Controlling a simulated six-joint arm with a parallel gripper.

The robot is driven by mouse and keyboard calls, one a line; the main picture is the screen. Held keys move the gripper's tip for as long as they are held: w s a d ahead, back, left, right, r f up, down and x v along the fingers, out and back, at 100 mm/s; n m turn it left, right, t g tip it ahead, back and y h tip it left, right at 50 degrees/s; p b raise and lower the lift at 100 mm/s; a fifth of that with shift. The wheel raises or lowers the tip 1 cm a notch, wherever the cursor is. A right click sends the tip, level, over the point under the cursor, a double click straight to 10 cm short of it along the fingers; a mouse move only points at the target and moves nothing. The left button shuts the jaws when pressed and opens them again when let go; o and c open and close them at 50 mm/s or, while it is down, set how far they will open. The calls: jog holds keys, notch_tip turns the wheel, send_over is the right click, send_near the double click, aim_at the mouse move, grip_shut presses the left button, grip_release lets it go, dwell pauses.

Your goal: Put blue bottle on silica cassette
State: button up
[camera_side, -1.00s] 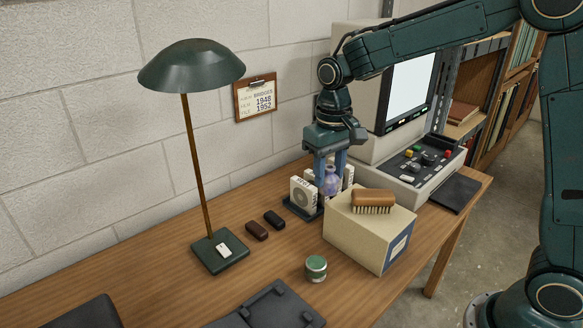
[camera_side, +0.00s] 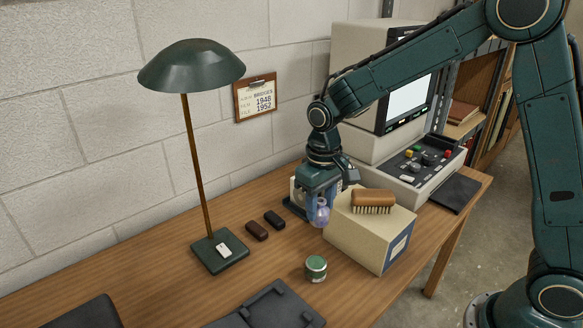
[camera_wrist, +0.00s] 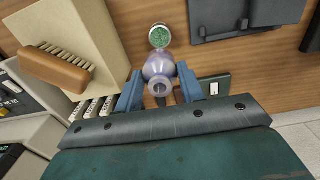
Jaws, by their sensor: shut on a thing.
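The blue bottle (camera_side: 320,214), small, round-bodied and violet-blue, is between the fingers of my gripper (camera_side: 322,200). My gripper is shut on it and holds it upright beside the left side of a cream box. The bottle (camera_wrist: 158,68) also shows in the wrist view between the blue fingers (camera_wrist: 159,86). A low round tin with a speckled green top (camera_side: 316,268), apparently the silica cassette, stands on the table, nearer the side camera than the bottle and apart from it. It also shows beyond the bottle in the wrist view (camera_wrist: 160,36).
The cream box (camera_side: 353,234) carries a wooden brush (camera_side: 373,201). White boxes (camera_wrist: 93,107) in a dark rack (camera_side: 292,207) stand behind my gripper, partly hidden. A green lamp (camera_side: 219,254), two small dark cases (camera_side: 257,231) and a black flat tray (camera_side: 270,307) are around. The table around the tin is clear.

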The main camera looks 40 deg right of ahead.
jog(key=shift+f, duration=6.4)
jog(key=shift+f, duration=0.15)
jog(key=o, duration=1)
jog(key=shift+o, duration=0.2)
notch_tip(320, 180, up, 12)
jog(key=shift+f, duration=0.25)
jog(key=shift+r, duration=0.4)
